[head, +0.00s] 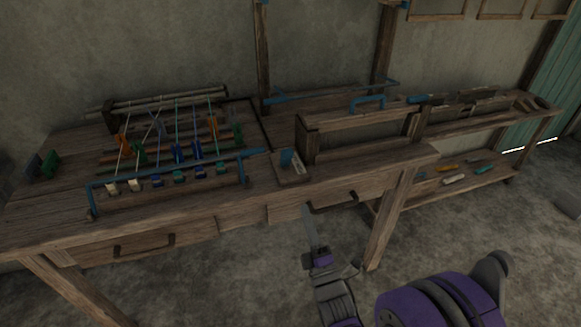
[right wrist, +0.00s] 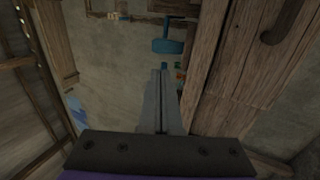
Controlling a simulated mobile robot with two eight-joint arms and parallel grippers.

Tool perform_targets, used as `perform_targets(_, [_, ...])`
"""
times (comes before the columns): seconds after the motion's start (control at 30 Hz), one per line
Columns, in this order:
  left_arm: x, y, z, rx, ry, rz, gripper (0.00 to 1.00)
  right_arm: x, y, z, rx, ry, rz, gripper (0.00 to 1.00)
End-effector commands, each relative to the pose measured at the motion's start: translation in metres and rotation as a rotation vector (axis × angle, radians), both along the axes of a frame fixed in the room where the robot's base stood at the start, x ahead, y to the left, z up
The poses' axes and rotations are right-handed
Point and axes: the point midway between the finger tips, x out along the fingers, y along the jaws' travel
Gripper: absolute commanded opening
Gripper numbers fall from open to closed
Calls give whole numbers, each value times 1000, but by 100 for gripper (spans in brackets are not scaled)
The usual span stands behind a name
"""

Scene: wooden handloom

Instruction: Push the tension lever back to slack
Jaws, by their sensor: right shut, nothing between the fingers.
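My right gripper (head: 311,222) is shut and empty, pointing up in front of the table's front edge, below a drawer handle. Its closed fingers also show in the right wrist view (right wrist: 160,90). I cannot tell for certain which part is the tension lever. A blue handle (head: 255,152) sticks out at the right end of the blue front bar of the loom (head: 170,172), apart from the gripper. Another blue handle (head: 418,99) lies at the right by the wooden frame. The right wrist view shows a blue handle (right wrist: 168,46) beyond the fingertips. My left gripper is out of view.
A small wooden tray (head: 292,179) with a blue piece stands near the table's front edge. A wooden box frame (head: 360,122) with a blue handle on top stands right of it. Drawer handles (head: 145,246) project from the table front. The floor in front is clear.

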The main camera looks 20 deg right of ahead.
Motion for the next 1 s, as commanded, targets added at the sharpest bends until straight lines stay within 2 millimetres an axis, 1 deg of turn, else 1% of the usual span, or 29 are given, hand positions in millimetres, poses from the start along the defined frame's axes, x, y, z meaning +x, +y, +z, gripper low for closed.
perform_targets(0.17, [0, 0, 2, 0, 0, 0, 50, 22, 1, 10, 1, 1, 0, 0])
perform_targets(0.4, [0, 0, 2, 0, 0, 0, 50, 69, 3, 31, 1, 1, 0, 0])
perform_targets(0.6, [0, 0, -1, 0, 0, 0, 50, 103, 4, 45, 1, 1, 0, 0])
perform_targets(0.7, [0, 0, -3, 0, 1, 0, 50, 114, 4, 50, 1, 1, 0, 0])
perform_targets(0.8, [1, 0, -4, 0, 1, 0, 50, 121, 4, 53, 1, 1, 0, 0])
perform_targets(1.0, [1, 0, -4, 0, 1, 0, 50, 124, 4, 55, 1, 1, 0, 0])
